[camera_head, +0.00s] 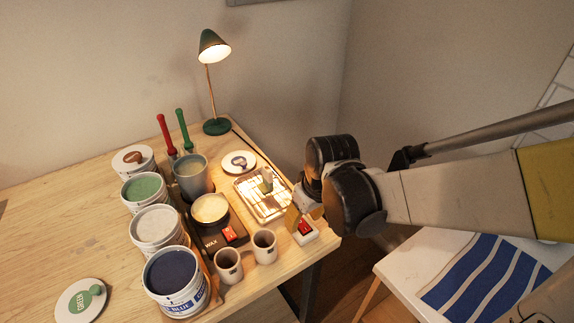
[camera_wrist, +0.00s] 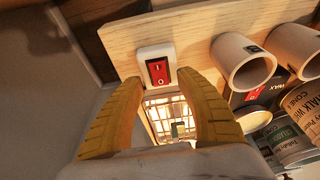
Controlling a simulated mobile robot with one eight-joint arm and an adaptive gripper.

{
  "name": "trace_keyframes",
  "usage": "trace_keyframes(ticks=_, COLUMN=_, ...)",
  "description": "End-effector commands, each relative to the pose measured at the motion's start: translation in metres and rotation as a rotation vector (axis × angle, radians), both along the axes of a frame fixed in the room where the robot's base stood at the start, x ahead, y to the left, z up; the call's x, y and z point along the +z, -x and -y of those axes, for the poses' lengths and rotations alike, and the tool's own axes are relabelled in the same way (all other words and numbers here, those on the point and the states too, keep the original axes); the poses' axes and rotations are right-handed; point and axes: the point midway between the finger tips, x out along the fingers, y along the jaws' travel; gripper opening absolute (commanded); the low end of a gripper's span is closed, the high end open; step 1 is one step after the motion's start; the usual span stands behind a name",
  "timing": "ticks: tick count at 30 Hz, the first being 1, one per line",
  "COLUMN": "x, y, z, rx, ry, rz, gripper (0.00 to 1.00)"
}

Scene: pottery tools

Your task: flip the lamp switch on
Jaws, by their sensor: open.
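The lamp switch is a red rocker in a white housing (camera_head: 306,232) at the table's right front edge. In the wrist view the switch (camera_wrist: 157,71) lies just ahead of my fingertips, roughly centred between them. My gripper (camera_wrist: 159,79) is open and empty, with its yellow fingers on either side of the line to the switch; contact cannot be told. In the head view my gripper (camera_head: 296,218) is over the table's right edge beside the switch, partly hidden by my wrist. The green desk lamp (camera_head: 213,48) stands at the back corner, and its bulb glows.
Two small cups (camera_head: 229,267) stand left of the switch, near a black wax warmer (camera_head: 211,241) with its own red switch. A lit metal tray (camera_head: 252,207) lies behind. Several glaze tubs, including a blue one (camera_head: 184,303), line the left. A white table (camera_head: 392,266) is at right.

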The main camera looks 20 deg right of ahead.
Motion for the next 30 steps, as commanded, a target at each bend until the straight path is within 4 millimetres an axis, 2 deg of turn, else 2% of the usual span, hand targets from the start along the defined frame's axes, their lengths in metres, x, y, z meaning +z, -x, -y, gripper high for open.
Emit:
trace_keyframes(ticks=9, x=0.061, y=0.017, z=0.005, rx=0.000, ry=0.000, rz=0.000, gripper=0.43)
trace_keyframes(ticks=15, x=0.091, y=0.024, z=0.007, rx=0.000, ry=0.000, rz=0.000, gripper=0.43)
trace_keyframes(ticks=21, x=0.102, y=0.027, z=0.008, rx=0.000, ry=0.000, rz=0.000, gripper=0.43)
trace_keyframes(ticks=30, x=0.103, y=0.027, z=0.008, rx=0.000, ry=0.000, rz=0.000, gripper=0.43)
